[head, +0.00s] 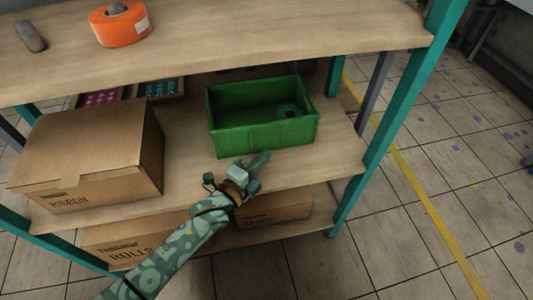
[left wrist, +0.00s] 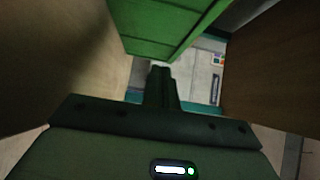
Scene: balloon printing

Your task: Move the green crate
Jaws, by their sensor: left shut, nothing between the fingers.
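The green crate (head: 262,135) stands upright on the middle shelf (head: 335,160) in the head view. It is open at the top, and a small ring-like thing lies inside it. My left gripper (head: 258,163) is shut and empty, just in front of the crate's near wall and low by the shelf's front edge. In the left wrist view the shut fingers (left wrist: 161,75) point toward the green crate (left wrist: 165,25), whose side fills the top middle. Whether the fingers touch the crate cannot be told. My right gripper is not in view.
A cardboard box (head: 85,155) stands left of the crate. The top shelf (head: 250,30) overhangs, with an orange tape roll (head: 120,24) on it. More boxes (head: 275,209) sit on the lower shelf. A teal post (head: 390,120) bounds the right side.

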